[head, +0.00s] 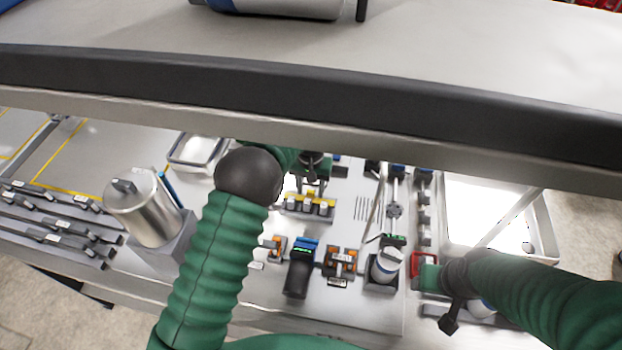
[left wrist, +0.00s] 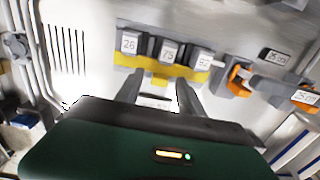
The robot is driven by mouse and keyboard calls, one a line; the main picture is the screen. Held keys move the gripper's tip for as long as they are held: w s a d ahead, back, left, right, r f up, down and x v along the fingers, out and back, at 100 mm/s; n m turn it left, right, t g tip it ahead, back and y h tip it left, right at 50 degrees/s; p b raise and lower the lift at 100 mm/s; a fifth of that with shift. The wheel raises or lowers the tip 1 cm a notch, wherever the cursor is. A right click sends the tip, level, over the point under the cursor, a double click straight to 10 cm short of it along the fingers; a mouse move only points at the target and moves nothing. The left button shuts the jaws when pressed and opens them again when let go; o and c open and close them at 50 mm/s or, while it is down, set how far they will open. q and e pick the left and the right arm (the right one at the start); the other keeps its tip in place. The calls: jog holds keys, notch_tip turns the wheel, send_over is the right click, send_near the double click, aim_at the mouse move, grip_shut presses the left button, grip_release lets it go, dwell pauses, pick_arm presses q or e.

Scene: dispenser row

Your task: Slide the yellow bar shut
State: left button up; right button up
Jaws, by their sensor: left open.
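The yellow bar (left wrist: 190,71) runs along the front of a row of dark dispenser blocks with white number labels, 26, 75 and 52, in the left wrist view. In the head view the yellow bar (head: 309,196) shows just below my left gripper. My left gripper (left wrist: 158,88) is open, its two dark fingers reaching toward the middle of the bar, under the 75 label. In the head view my left gripper (head: 310,180) is partly hidden by my arm. I cannot tell whether a finger touches the bar. My right arm comes in at the right; its fingers are not clearly visible.
Orange-and-grey holders (head: 340,261) and a black scanner-like device (head: 299,268) stand nearer. A metal canister (head: 145,208) is at the left. A white tray (head: 548,225) is at the right.

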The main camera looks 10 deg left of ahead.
aim_at(311, 192)
pick_arm(q)
notch_tip(311, 192, up, 16)
jog(key=b, duration=0.1)
jog(key=shift+r+b, duration=0.2)
jog(key=shift+b, duration=0.1)
jog(key=s+a+f+t, duration=0.1)
jog(key=s+a+f, duration=0.1)
jog(key=s, duration=0.6)
jog(key=s+a+f, duration=0.3)
jog(key=s+f, duration=0.1)
jog(key=s, duration=0.5)
jog(key=s+a+f+t, duration=0.1)
jog(key=s+a+f, duration=0.1)
jog(key=s, duration=0.7)
jog(key=shift+a+f+t, duration=0.2)
jog(key=shift+f+t, duration=0.1)
jog(key=shift+f, duration=0.55)
jog(key=shift+w, duration=0.2)
jog(key=shift+s, duration=0.1)
dwell(0.6)
